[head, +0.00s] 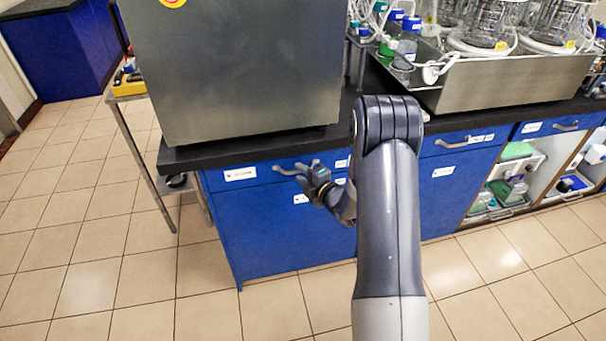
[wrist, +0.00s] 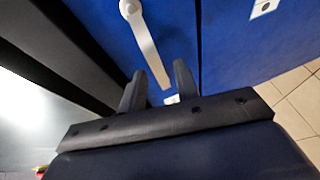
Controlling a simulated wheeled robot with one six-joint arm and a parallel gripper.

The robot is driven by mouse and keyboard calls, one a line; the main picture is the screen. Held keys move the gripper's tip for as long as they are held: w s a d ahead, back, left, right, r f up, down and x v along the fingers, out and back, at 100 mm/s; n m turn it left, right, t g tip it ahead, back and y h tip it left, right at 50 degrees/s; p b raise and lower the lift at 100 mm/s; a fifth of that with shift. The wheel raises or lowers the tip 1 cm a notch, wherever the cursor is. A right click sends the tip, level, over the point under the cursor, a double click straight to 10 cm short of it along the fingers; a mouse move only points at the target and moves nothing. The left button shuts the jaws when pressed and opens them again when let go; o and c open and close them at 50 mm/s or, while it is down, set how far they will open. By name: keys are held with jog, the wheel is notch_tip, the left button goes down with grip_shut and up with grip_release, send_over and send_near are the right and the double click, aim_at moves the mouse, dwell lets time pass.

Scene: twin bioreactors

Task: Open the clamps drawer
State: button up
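A blue drawer front (head: 262,176) with a grey bar handle (head: 284,170) is under the black worktop, below the large steel box. It looks shut. A white label (head: 240,174) sits left of the handle; its print is too small to read, so I cannot confirm which drawer is for clamps. My gripper (head: 306,173) is at the right end of this handle. In the wrist view, the handle (wrist: 146,38) runs down between the two spread fingers of my gripper (wrist: 160,70). The fingers are apart; I cannot tell whether either touches the handle.
The steel box (head: 240,70) stands on the black worktop (head: 215,153) above the drawer. A blue cupboard front (head: 275,235) is below it. A metal-legged side table (head: 140,150) stands at the left. The tiled floor (head: 150,285) in front is clear.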

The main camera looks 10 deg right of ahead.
grip_shut()
dwell(0.6)
